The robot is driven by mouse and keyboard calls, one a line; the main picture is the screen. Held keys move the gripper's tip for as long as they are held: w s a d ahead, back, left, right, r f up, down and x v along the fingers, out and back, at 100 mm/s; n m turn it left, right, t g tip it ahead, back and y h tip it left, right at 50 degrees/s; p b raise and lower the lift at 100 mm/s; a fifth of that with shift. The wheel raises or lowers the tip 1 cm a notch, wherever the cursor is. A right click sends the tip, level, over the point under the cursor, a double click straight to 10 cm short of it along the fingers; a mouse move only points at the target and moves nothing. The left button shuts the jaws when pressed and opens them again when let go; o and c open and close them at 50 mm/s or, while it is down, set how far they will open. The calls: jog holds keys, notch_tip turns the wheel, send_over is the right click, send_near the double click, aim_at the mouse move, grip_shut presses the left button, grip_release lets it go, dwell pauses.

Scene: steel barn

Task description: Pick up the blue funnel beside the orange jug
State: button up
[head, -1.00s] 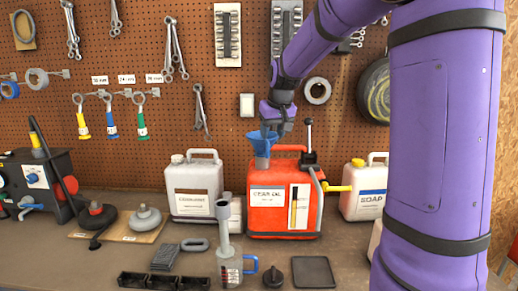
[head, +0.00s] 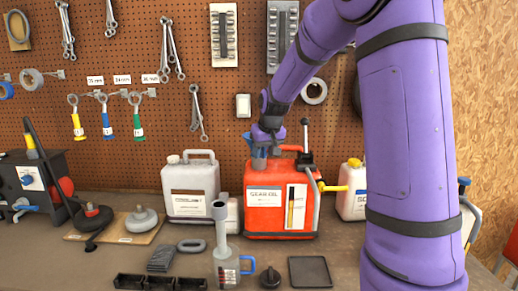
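The orange jug (head: 265,222) stands upright on the bench against the pegboard, with a label and a yellow-marked gauge strip on its front. The blue funnel (head: 248,139) is at the jug's top left, partly hidden behind my gripper. My gripper (head: 260,153) points down over the jug's top left, with its grey fingers at the funnel. The fingers overlap the funnel in the picture. I cannot tell whether they are closed on it or only around it.
A pump handle (head: 305,140) rises close at the gripper's right. A white jug (head: 190,188) stands left, and a yellow-capped soap jug (head: 350,195) right.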

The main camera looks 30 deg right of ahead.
grip_shut()
